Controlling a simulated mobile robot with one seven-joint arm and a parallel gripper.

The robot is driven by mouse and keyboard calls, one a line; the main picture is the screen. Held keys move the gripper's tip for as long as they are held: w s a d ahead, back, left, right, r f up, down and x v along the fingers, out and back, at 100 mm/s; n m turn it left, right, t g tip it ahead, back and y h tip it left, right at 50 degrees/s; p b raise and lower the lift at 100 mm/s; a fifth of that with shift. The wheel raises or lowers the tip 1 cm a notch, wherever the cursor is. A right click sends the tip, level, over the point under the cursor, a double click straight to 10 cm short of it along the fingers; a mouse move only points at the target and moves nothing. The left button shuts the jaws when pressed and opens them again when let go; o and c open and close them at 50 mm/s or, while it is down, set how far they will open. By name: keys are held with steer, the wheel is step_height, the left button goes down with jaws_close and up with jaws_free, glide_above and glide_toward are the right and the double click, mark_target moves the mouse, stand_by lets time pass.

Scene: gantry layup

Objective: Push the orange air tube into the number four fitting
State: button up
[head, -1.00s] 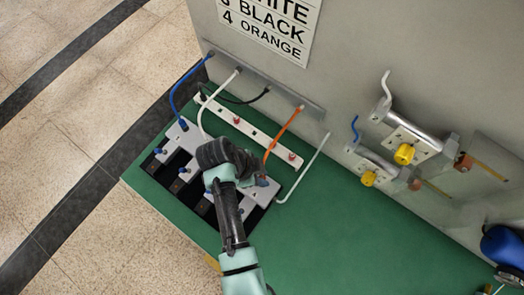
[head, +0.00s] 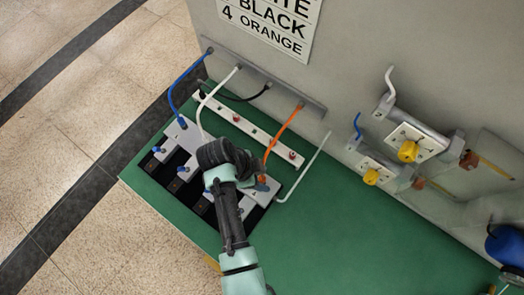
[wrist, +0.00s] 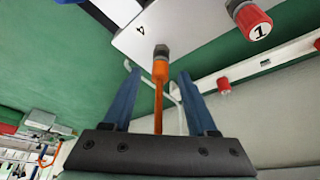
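The orange air tube (head: 281,130) hangs from the wall bracket and curves down to the plate at my gripper in the head view. In the wrist view, the tube (wrist: 159,100) ends in a thicker orange part that meets the dark fitting (wrist: 161,51) beside the printed 4. They line up and appear to touch; I cannot tell how deep the tube sits. My gripper (wrist: 157,85) is open, with blue fingers apart on either side of the tube and a gap at each side. In the head view, my arm partly hides the plate.
A blue tube (head: 183,79) and a white tube (head: 211,92) run to the left. A white strip (head: 228,118) with red parts lies behind. A red cap marked 1 (wrist: 255,21) is beside the fitting. Yellow-knobbed valves (head: 408,150) jut from the wall.

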steer(key=v, duration=1.3)
steer(key=shift+b, duration=0.35)
steer(key=w+a+r+n+t+y+b, duration=0.1)
steer(key=w+r+n+t+y+b, duration=0.2)
steer(key=w+r+n+t, duration=1)
steer(key=w+d+r+m+t+y+b, duration=0.1)
steer(key=w+r+t, duration=0.1)
steer(key=r, duration=1)
steer(key=w+d+r+m+t, duration=0.1)
steer(key=w+r+t, duration=0.2)
steer(key=r, duration=0.9)
steer(key=s+d+r+n+t+b, duration=0.1)
steer(key=s+r+t, duration=0.3)
steer(key=r, duration=0.6)
steer(key=s+d+r+n+t+b, duration=0.1)
steer(key=s+d+r+n+t, duration=0.2)
steer(key=s+r, duration=0.6)
steer(key=shift+s+r+n+t, duration=0.2)
steer(key=shift+r+n+t, duration=0.45)
steer(key=shift+t, duration=0.25)
